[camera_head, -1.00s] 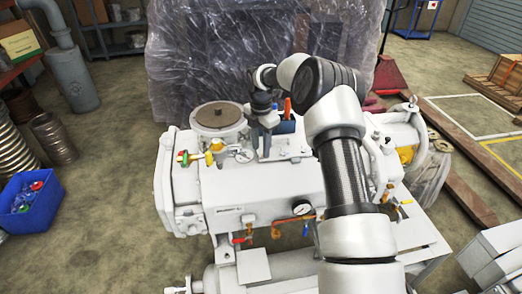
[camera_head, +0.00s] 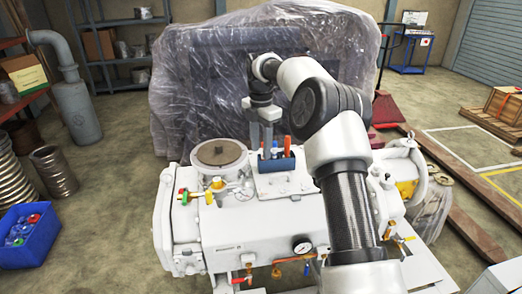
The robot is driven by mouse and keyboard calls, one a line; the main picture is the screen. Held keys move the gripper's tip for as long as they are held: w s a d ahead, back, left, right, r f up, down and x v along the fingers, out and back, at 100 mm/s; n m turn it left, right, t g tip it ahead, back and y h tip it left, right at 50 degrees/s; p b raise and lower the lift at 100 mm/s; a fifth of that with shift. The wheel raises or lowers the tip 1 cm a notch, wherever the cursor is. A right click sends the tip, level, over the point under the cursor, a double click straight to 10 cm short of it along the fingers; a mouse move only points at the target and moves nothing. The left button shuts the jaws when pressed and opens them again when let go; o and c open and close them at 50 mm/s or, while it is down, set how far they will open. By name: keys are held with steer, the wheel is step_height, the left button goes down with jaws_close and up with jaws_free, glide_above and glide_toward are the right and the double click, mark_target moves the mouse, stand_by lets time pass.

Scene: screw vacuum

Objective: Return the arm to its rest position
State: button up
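My gripper (camera_head: 266,134) hangs from the end of my arm, above the top of the white vacuum machine (camera_head: 260,232). Its two grey fingers point down and show a gap between them, with nothing seen held. Just behind and below the fingers, a blue holder (camera_head: 277,162) with orange- and dark-handled tools stands on a flat plate on the machine. I cannot tell whether the fingertips touch the holder. My arm is bent at the elbow and covers the right part of the machine.
A round brown-topped port (camera_head: 218,153), a yellow-handled valve (camera_head: 200,196) and a pressure gauge (camera_head: 302,246) project from the machine. A plastic-wrapped block (camera_head: 200,85) stands close behind. A blue bin (camera_head: 28,236) sits on the floor at left.

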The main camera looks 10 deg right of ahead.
steer(key=s+a+r+m+t+h+p, duration=0.1)
steer(key=s+a+r+m+t+p, duration=0.1)
steer(key=s+r+m, duration=1.05)
steer(key=s+d+r+m+t+p, duration=0.1)
steer(key=s+m, duration=0.4)
steer(key=s, duration=0.8)
steer(key=s+d+r+m+t+y+p, duration=0.1)
steer(key=s+m, duration=0.5)
steer(key=s, duration=0.7)
steer(key=shift+s+r+t, duration=0.4)
steer(key=shift+r+t, duration=0.4)
